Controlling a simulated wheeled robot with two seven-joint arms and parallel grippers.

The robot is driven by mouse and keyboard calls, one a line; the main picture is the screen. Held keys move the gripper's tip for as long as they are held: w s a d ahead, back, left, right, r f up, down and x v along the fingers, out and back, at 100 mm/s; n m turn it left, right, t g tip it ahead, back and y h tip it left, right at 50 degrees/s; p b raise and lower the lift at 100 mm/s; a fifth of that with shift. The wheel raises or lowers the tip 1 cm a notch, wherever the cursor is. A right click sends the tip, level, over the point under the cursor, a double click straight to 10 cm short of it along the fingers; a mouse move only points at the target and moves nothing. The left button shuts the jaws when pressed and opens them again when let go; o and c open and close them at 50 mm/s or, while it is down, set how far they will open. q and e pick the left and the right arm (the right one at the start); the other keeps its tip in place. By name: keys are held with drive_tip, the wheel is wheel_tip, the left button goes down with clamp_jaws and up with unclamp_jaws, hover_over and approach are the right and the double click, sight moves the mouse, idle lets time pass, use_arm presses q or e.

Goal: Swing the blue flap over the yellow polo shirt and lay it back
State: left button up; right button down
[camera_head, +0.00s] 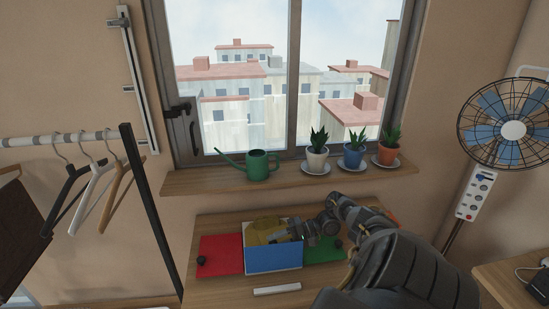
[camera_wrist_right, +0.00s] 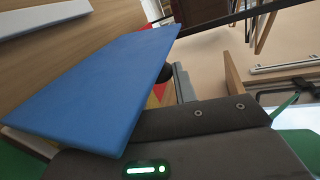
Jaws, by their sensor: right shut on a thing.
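The folding board lies on the wooden table below the window. Its blue flap (camera_head: 273,259) stands raised at the board's front middle, and its broad face fills the left of the right wrist view (camera_wrist_right: 95,85). The yellow polo shirt (camera_head: 266,232) shows behind the flap, its lower part hidden. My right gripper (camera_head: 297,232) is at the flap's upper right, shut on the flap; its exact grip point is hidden. The red flap (camera_head: 221,253) lies flat at the left with a black knob, and the green flap (camera_head: 322,251) lies flat at the right. My left gripper is out of view.
A white bar (camera_head: 277,289) lies on the table in front of the board. Above, the windowsill (camera_head: 220,182) holds a green watering can (camera_head: 257,165) and potted plants (camera_head: 353,156). A clothes rack with hangers (camera_head: 92,190) stands left, a fan (camera_head: 513,130) right.

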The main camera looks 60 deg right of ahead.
drive_tip(key=c, duration=1.1)
unclamp_jaws()
drive_tip(key=shift+s+d, duration=0.1)
drive_tip(key=shift+s+d+b, duration=0.25)
drive_tip(key=shift+b, duration=0.05)
drive_tip(key=b+v, duration=0.4)
drive_tip(key=v, duration=0.6)
drive_tip(key=shift+r, duration=0.1)
